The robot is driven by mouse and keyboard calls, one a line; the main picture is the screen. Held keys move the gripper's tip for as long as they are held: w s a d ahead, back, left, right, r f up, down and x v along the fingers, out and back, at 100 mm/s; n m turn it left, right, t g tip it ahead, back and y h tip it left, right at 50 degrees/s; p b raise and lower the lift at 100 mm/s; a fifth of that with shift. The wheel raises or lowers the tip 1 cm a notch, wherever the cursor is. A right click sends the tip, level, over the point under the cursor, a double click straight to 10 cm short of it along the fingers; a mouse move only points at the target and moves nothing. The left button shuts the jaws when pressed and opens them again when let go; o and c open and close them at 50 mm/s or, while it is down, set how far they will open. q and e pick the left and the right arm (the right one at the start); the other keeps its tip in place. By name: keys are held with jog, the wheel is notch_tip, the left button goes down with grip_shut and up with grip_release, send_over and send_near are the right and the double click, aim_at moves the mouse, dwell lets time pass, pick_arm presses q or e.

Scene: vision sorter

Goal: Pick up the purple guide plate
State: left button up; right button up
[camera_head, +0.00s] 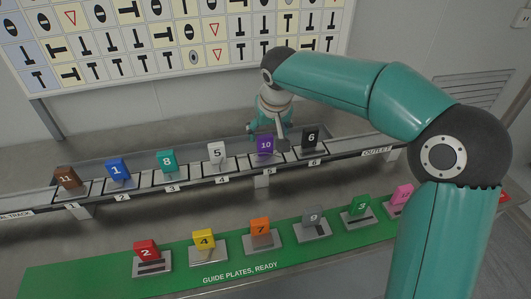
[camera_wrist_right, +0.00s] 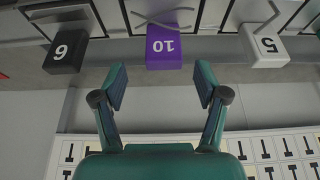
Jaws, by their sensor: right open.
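The purple guide plate (camera_head: 265,145), marked 10, stands in the rail over slot label 5. In the right wrist view its purple block (camera_wrist_right: 163,47) shows upside down at the top middle. My right gripper (camera_head: 268,129) is just behind and above the purple block in the head view. In the right wrist view my right gripper (camera_wrist_right: 161,86) is open. Its two fingertips are spread apart below the block in the picture, with nothing between them. My left gripper is not in view.
The black 6 block (camera_head: 311,137) and the white 5 block (camera_head: 217,152) stand in the rail on either side. Teal 8 (camera_head: 167,161), blue 1 (camera_head: 117,169) and brown 11 (camera_head: 67,179) stand farther left. A green mat (camera_head: 82,280) in front holds several other plates. A symbol board (camera_head: 105,66) stands behind.

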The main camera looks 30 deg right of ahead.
aim_at(266, 139)
jog(key=shift+s+a+p+x, duration=0.1)
jog(key=shift+a+p+x, duration=0.1)
jog(key=shift+x, duration=1.3)
jog(key=shift+s+a+p+x, duration=0.1)
jog(key=shift+p+x, duration=0.1)
jog(key=shift+x, duration=1.3)
jog(key=shift+f, duration=0.1)
jog(key=c, duration=1.4)
